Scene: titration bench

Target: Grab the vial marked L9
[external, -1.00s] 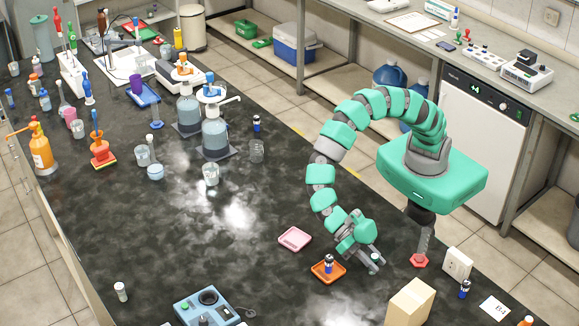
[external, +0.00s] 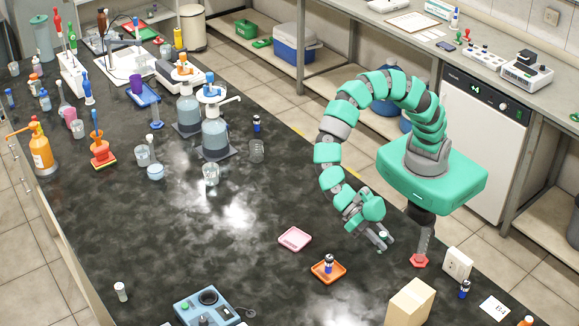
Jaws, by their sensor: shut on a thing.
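My gripper (external: 382,242) is shut on a small vial (external: 383,236) with a pale cap, held to the right of the orange tray. The fingers hide most of this vial, and no label can be read on it. A blue-and-white vial (external: 329,262) stands in the orange tray (external: 341,273). Other vials stand apart: one with a pale cap (external: 121,291) at the front left, a blue one (external: 464,288) at the right, and a dark blue one (external: 257,123) farther back. The marking L9 cannot be read on any of them.
A pink tray (external: 295,239) lies left of my gripper. A red-based stand (external: 419,260), a white socket box (external: 457,263) and a cardboard box (external: 409,303) stand to the right and front. Pump bottles (external: 216,138) stand farther back. The middle of the black bench is mostly clear.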

